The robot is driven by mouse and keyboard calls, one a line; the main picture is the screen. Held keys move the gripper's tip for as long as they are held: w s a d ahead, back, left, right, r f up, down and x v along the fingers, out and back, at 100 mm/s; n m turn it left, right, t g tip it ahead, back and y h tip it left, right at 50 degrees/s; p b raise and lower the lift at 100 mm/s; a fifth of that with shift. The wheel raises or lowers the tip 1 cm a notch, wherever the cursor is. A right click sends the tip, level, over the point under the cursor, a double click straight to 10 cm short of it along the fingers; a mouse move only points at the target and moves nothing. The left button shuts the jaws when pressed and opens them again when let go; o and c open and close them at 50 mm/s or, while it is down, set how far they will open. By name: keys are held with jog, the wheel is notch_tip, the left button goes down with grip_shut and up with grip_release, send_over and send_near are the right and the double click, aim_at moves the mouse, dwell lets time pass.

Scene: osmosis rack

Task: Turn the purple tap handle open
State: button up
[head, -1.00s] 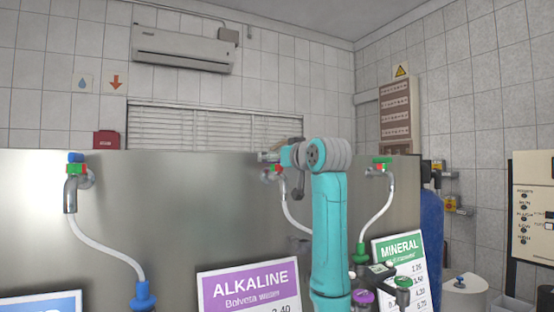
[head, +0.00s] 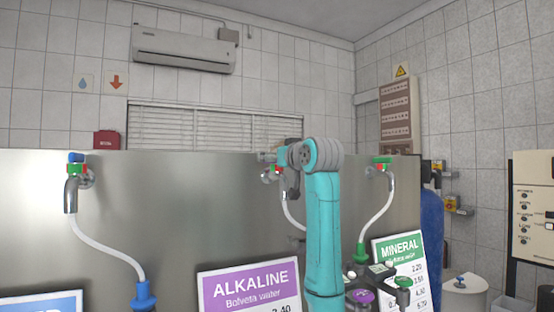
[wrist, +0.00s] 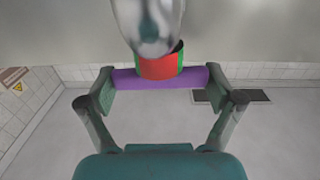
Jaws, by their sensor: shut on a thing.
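The purple tap handle (wrist: 160,77) shows in the wrist view as a bar lying crosswise between my fingers. My gripper (wrist: 160,88) is shut on it, with one finger pad at each end of the bar. Just above it in that view are a red and green collar (wrist: 160,66) and the shiny metal tap body (wrist: 148,22). In the head view the middle tap (head: 267,177) is partly behind my teal arm, and its purple handle cannot be made out there.
Similar taps stand at left (head: 72,185) and right (head: 377,168) on the steel panel (head: 170,210). A purple ALKALINE sign (head: 248,285) and a green MINERAL sign (head: 402,255) stand in front. Hoses (head: 108,250) hang from the taps.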

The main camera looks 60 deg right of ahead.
jog(key=m+g+h, duration=0.4)
jog(key=g+h, duration=0.1)
jog(key=shift+w+a, duration=0.1)
jog(key=shift+w, duration=0.05)
jog(key=m+g+h, duration=0.1)
jog(key=m+g, duration=0.1)
jog(key=g, duration=0.1)
jog(key=m+g+h, duration=0.1)
jog(key=m+g, duration=0.1)
jog(key=g, duration=0.1)
jog(key=shift+m+h, duration=0.3)
jog(key=shift+m, duration=0.1)
jog(key=m+g, duration=0.2)
jog(key=g, duration=0.2)
jog(key=m+g, duration=0.3)
jog(key=g, duration=0.1)
jog(key=shift+g, duration=0.3)
jog(key=shift+m+g+y, duration=1)
jog(key=shift+m+g, duration=0.7)
jog(key=shift+g, duration=0.5)
jog(key=shift+s+m+g+y, duration=0.2)
jog(key=shift+m+g+y, duration=0.1)
jog(key=shift+g, duration=0.1)
jog(key=o, duration=0.8)
jog(key=shift+o, duration=0.2)
jog(key=shift+t, duration=0.4)
